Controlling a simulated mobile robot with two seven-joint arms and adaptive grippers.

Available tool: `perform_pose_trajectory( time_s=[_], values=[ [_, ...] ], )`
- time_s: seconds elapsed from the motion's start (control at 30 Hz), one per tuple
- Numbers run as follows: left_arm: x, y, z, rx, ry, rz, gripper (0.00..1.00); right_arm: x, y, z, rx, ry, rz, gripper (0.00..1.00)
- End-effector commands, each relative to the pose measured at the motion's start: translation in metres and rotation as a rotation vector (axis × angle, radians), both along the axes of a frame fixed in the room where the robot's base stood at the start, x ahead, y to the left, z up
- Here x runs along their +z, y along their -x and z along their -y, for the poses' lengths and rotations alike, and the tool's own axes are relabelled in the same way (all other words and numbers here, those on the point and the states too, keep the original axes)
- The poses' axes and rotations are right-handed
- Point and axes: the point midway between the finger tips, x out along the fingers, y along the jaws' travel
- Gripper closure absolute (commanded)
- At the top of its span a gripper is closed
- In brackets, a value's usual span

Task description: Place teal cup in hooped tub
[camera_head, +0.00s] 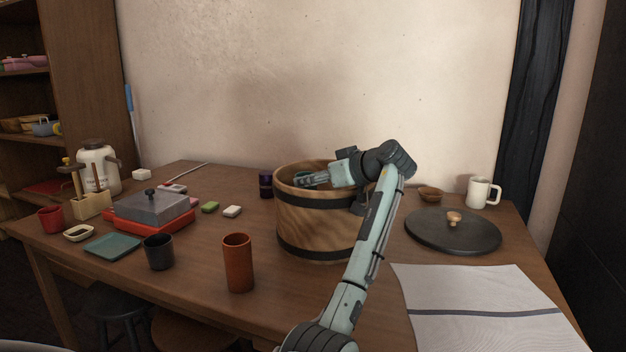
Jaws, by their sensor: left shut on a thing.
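The hooped tub (318,221) is a wooden tub with dark bands, standing open in the middle of the table. My left arm reaches over its right rim, and my left gripper (318,180) points left inside its mouth. The gripper is shut on the teal cup (301,175), of which only a small teal part shows by the far inner wall. The rest of the cup is hidden by the fingers and the tub's rim. I cannot tell whether the cup touches the tub's wall or floor. My right gripper is not in view.
A rust-brown tall cup (238,264) and a dark cup (159,252) stand left of the tub. A black lid (452,236) lies to its right, near a white mug (479,193). A striped cloth (480,296) covers the front right. A grey-lidded red box (150,216) is at left.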

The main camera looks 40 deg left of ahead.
Motion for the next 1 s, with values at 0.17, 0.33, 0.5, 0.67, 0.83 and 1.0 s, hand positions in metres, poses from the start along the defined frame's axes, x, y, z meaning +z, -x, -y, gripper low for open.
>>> perform_pose_trajectory(
  time_s=[0.17, 0.33, 0.5, 0.67, 0.83, 1.0],
  values=[
    [-0.002, 0.000, 0.000, 0.000, 0.000, 0.000, 0.47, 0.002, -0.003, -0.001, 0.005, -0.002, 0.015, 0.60],
    [-0.002, 0.000, 0.000, 0.000, 0.000, 0.000, 0.38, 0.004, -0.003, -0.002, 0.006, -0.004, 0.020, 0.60],
    [-0.001, 0.000, 0.000, 0.000, 0.000, 0.000, 0.38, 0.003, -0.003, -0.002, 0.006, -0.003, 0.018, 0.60],
    [0.003, 0.001, 0.007, -0.001, 0.001, 0.000, 0.38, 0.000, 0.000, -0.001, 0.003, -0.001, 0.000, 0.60],
    [0.015, 0.007, 0.037, -0.004, 0.001, 0.001, 0.38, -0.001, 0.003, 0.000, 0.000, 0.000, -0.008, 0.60],
    [0.030, 0.016, 0.070, -0.002, 0.001, 0.002, 0.38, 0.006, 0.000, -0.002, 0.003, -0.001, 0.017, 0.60]
  ],
)
